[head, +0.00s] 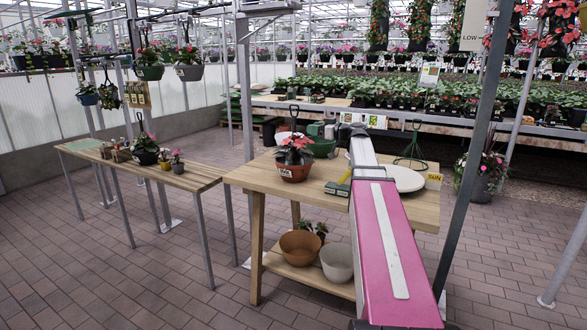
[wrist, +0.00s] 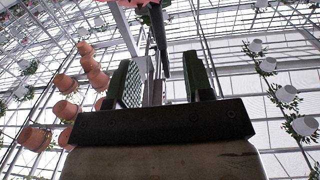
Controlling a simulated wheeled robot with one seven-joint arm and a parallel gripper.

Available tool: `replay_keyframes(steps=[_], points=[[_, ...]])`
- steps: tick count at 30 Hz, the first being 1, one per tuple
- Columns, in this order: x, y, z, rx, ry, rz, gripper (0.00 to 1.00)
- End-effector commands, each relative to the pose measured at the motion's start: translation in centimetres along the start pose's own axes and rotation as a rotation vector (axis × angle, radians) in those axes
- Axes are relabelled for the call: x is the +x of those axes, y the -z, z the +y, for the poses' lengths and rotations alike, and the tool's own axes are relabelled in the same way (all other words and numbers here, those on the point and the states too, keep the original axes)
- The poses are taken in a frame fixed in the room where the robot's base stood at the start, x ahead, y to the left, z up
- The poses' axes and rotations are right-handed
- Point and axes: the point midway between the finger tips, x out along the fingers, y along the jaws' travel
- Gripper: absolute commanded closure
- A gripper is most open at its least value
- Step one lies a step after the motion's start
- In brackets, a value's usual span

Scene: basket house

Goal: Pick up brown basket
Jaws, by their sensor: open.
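A brown basket (head: 294,172) with red-leaved plants and a dark upright hanger stands on the wooden table (head: 246,178) in the head view. My arm reaches over this table to the right of the basket. In the wrist view my gripper (wrist: 163,82) is open, its two dark fingers apart with nothing gripped. A dark upright bar (wrist: 157,28) shows beyond the fingers, with a bit of pink-red at the top edge. I cannot tell whether these belong to the basket.
A brown bowl (head: 300,247) and a pale bowl (head: 337,262) sit on the lower shelf. A white plate (head: 402,180) and a green wire hanger (head: 412,146) are on the table's right. A long bench (head: 196,177) with potted plants stands left. A dark post (head: 467,190) rises at right.

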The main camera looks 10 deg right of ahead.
Motion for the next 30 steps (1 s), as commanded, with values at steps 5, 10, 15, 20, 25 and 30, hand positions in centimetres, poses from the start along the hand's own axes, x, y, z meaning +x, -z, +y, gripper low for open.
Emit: replay_keyframes(steps=[5, 10, 15, 20, 25, 30], points=[[2.9, 0.0, 0.1, 0.001, 0.002, -0.001, 0.53], [4.5, 0.0, 0.1, 0.001, 0.001, -0.001, 0.53], [5.6, 0.2, 0.1, 0.001, 0.001, -0.001, 0.53], [7.8, 0.7, 0.3, 0.000, 0.002, -0.001, 0.53], [9.6, 0.6, 0.2, 0.001, 0.001, -0.001, 0.53], [9.6, 0.6, 0.2, 0.001, 0.000, -0.001, 0.53]])
